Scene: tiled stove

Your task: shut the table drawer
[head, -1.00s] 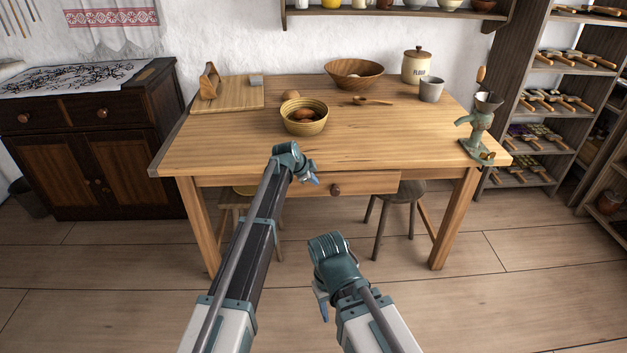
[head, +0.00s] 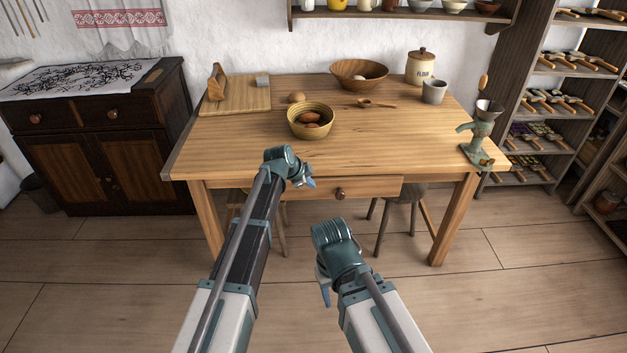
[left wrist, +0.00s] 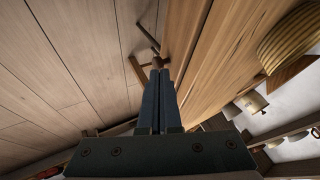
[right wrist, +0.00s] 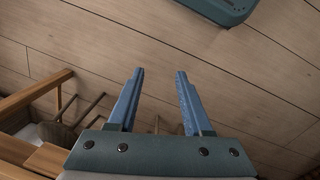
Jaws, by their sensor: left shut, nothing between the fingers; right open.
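The wooden table (head: 400,135) stands ahead. Its drawer (head: 372,188) has a round dark knob (head: 340,193); the drawer front appears to stand out a little from the table's apron, though how far is hard to tell. My left gripper (head: 309,183) is shut and empty, just left of the knob in the head view and overlapping the drawer front; contact cannot be told. In the left wrist view its closed fingers (left wrist: 160,90) point along the table's side. My right gripper (head: 325,290) is open and empty, lower and in front of the table; its spread fingers (right wrist: 157,85) show over floor.
On the table are a bowl (head: 297,123) with items in it, a larger bowl (head: 379,80), a flour jar (head: 420,70), a cup (head: 434,92) and a grinder (head: 478,140). A stool (head: 412,190) stands beneath. Floor (head: 520,290) at the right is clear.

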